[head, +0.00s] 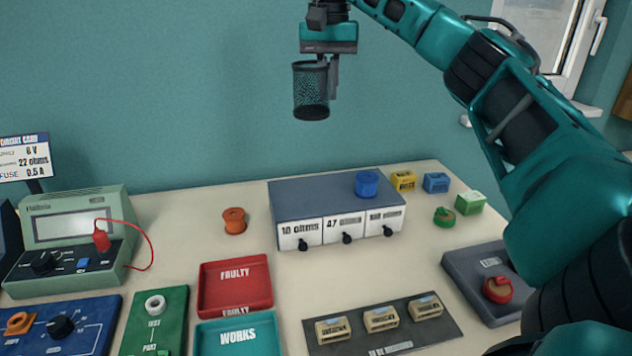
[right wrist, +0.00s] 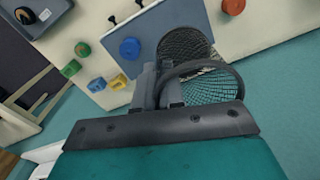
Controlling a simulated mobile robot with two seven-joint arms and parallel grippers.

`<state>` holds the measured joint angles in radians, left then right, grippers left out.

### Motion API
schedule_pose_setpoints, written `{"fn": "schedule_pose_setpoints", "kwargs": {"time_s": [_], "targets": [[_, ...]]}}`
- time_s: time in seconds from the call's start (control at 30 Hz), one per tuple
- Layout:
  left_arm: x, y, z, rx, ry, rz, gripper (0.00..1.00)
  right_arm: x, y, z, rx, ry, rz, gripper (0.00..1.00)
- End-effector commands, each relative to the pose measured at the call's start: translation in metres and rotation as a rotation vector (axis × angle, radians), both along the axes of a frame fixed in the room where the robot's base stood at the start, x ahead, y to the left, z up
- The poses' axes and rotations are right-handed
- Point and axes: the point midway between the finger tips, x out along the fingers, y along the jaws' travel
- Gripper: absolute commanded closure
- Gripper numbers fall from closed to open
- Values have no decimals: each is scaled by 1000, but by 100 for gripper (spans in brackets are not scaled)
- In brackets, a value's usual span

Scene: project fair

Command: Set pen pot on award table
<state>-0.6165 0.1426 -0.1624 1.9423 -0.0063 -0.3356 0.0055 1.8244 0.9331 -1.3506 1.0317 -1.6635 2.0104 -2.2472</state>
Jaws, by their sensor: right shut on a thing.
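The pen pot (head: 311,92) is a dark mesh cup held upright in the air, high above the back of the table (head: 170,222). My right gripper (head: 331,78) points down and is shut on the pot's wall at its right side. In the right wrist view the pot (right wrist: 215,75) shows its round rim and mesh, with the gripper's fingers (right wrist: 160,88) on the rim. My left gripper is not in view. No label in view marks a table as the award table.
A drawer unit (head: 310,204) with a blue spool (head: 367,184) on top stands below the pot. An orange spool (head: 234,220) stands at the back left.

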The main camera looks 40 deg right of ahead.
Motion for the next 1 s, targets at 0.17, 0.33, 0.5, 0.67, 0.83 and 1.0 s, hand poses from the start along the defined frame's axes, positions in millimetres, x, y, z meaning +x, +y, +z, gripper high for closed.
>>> {"fn": "schedule_pose_setpoints", "kwargs": {"time_s": [0.17,0.33,0.5,0.67,0.83,1.0], "targets": [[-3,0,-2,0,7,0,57,0,0,-9,1,3,1,100],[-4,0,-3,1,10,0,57,-1,0,-35,1,5,0,100],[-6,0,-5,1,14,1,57,-2,-1,-82,-1,6,-2,100],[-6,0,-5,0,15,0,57,-2,-1,-123,-1,5,-1,100],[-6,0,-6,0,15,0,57,-1,0,-151,1,1,-1,100],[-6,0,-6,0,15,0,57,-1,0,-164,1,1,-1,100]]}}
